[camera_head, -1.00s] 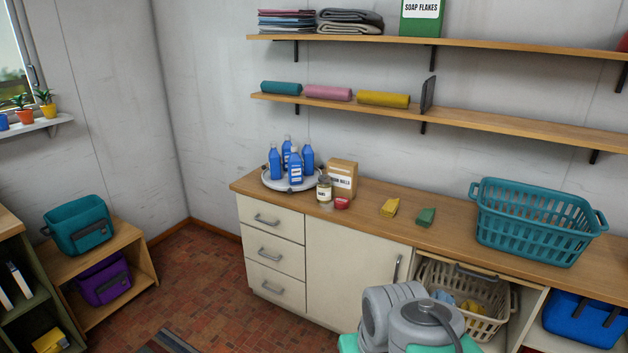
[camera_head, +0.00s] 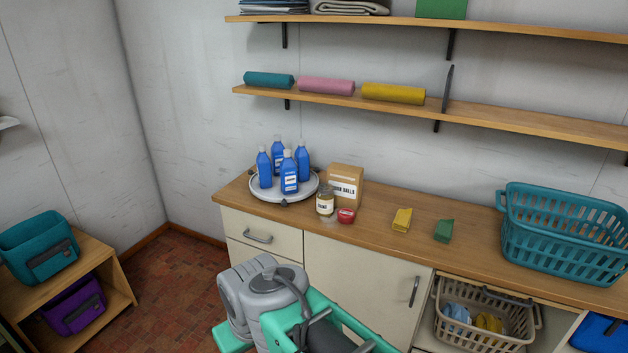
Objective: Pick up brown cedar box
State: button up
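The brown cedar box (camera_head: 345,178) stands upright on the wooden counter, towards its left end and near the wall. Its white front label is only partly readable. A jar (camera_head: 325,203) and a small red tin (camera_head: 346,215) stand in front of it, and the jar slightly overlaps its lower left edge. Grey and green links of my arm show at the bottom centre, in front of the cabinet and lower than the counter top. My gripper's fingers are not in view.
A round white tray (camera_head: 266,193) with several blue bottles stands just left of the box. Yellow (camera_head: 402,220) and green (camera_head: 444,230) blocks lie to the right, before a teal basket (camera_head: 560,240). A shelf (camera_head: 480,117) with rolls runs above the counter.

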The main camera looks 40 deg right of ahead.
aim_at(347, 179)
jog(key=z, duration=0.2)
jog(key=i, duration=1)
jog(key=z, duration=0.65)
jog(key=i, duration=0.85)
jog(key=z, duration=0.05)
